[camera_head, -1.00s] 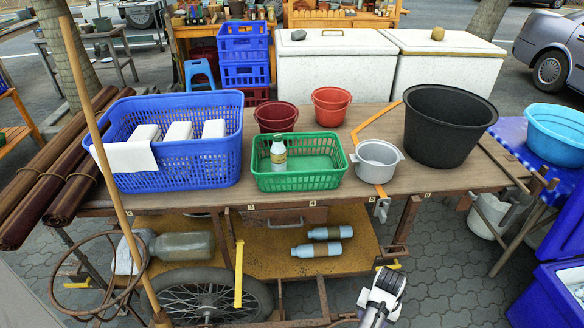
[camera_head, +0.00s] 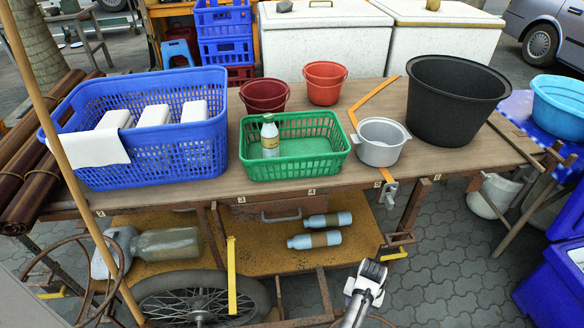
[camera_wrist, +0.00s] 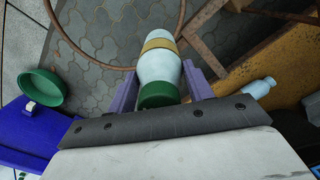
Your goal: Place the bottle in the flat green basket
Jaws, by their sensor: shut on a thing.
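My gripper (camera_wrist: 159,74) is shut on a pale bottle (camera_wrist: 161,62) with a yellow band and a green end; its purple fingers are on either side. In the head view my arm shows at the bottom, low in front of the cart; the held bottle cannot be made out there. The flat green basket (camera_head: 298,169) stands on the cart top, away from my gripper. Another white bottle (camera_head: 270,140) with a yellowish label stands upright in the basket's left part; the right part is empty.
A blue basket (camera_head: 150,160) with white blocks stands left of the green one. A silver pot (camera_head: 380,151) and black tub (camera_head: 450,110) are to the right, red buckets (camera_head: 264,96) behind. Two light-blue bottles (camera_head: 328,219) lie on the lower shelf.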

